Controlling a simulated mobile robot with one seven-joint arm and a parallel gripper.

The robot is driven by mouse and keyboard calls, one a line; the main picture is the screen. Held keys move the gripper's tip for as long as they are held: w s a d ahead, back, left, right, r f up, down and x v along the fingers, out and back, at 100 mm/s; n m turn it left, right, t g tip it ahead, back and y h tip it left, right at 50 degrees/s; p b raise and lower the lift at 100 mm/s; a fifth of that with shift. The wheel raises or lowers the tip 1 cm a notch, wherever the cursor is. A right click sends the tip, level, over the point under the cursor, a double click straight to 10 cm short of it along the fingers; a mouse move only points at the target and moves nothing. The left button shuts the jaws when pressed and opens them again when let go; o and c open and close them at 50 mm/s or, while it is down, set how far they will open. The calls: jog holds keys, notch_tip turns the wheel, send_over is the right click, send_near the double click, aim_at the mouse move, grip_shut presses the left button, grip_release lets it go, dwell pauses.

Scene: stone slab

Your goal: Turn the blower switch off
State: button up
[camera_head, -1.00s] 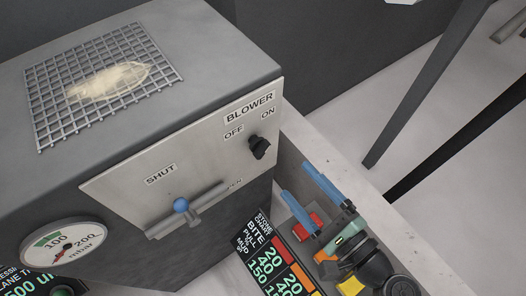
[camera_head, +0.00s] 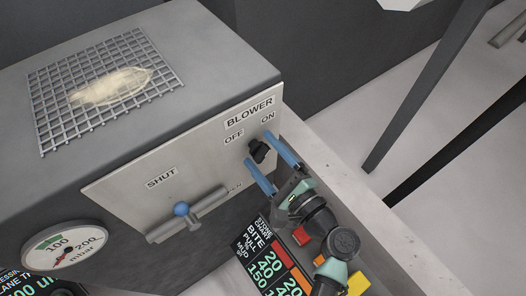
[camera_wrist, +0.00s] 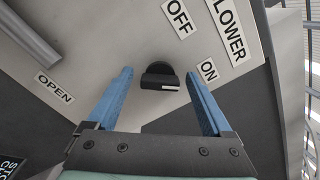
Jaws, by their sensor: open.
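The blower switch (camera_head: 258,151) is a black rotary knob on the light metal panel (camera_head: 120,190), below the BLOWER, OFF and ON labels. In the wrist view the knob (camera_wrist: 159,77) has a white mark at its end on the ON label (camera_wrist: 208,70) side; the OFF label (camera_wrist: 179,18) is above it. My gripper (camera_head: 271,164) is open, with one blue finger on each side of the knob in the head view. In the wrist view the knob sits between and slightly beyond the fingertips (camera_wrist: 160,75). I cannot tell whether either finger touches it.
A lever with a blue ball (camera_head: 181,209) is left of the switch, near the SHUT label. A pressure gauge (camera_head: 64,247) is at lower left. A pale ledge (camera_head: 345,185) runs along the right.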

grip_shut()
dwell(0.5)
jog(key=shift+f+n+b, duration=0.1)
jog(key=shift+n+b, duration=0.2)
jog(key=shift+b, duration=0.05)
jog(key=n+b, duration=0.2)
jog(key=shift+f+n+b, duration=0.15)
jog(key=shift+n+b, duration=0.15)
jog(key=n+b, duration=1)
jog(key=shift+n, duration=0.3)
jog(key=shift+n+b, duration=1)
jog(key=shift+b, duration=0.2)
jog(key=shift+r, duration=0.2)
